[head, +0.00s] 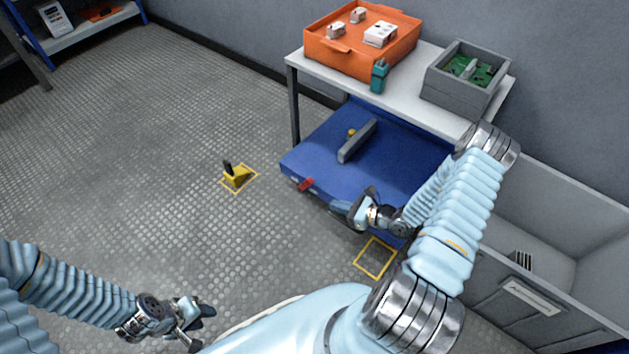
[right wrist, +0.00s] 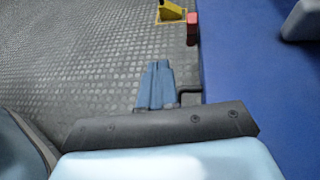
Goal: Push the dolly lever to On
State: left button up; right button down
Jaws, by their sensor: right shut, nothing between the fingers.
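The blue dolly (head: 385,185) stands low under the grey-topped table, and its blue deck also shows in the right wrist view (right wrist: 260,90). A small red lever (head: 306,184) sits at its left edge; in the right wrist view the red lever (right wrist: 192,28) is ahead of the fingers and slightly right. My right gripper (head: 340,208) is shut and empty beside the dolly's near left edge, apart from the red lever. Its closed fingers (right wrist: 156,68) point toward the lever's end of the edge. My left gripper (head: 205,325) is open and empty, low over the floor, far from the dolly.
A yellow block with a black upright (head: 236,174) stands in a yellow floor square left of the dolly. Another yellow square (head: 376,258) is empty. A grey bar (head: 358,140) lies on the dolly. The table holds an orange tray (head: 340,58) and grey box (head: 450,93). Left floor is clear.

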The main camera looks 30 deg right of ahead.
pick_arm(q)
jog(key=shift+w+a+f, duration=0.1)
jog(key=shift+w+f, duration=0.05)
jog(key=shift+w, duration=0.35)
pick_arm(e)
jog(key=d, duration=0.1)
jog(key=w+d+m+t+h, duration=0.1)
jog(key=d, duration=0.1)
jog(key=d+h, duration=0.1)
jog(key=shift+w+d+r+m+t, duration=0.1)
jog(key=shift+w+d+m+t, duration=0.05)
jog(key=shift+w+m+t, duration=0.25)
jog(key=b, duration=0.1)
send_near(305, 185)
jog(key=w, duration=0.4)
pick_arm(q)
jog(key=shift+f, duration=0.65)
pick_arm(e)
jog(key=shift+d, duration=0.35)
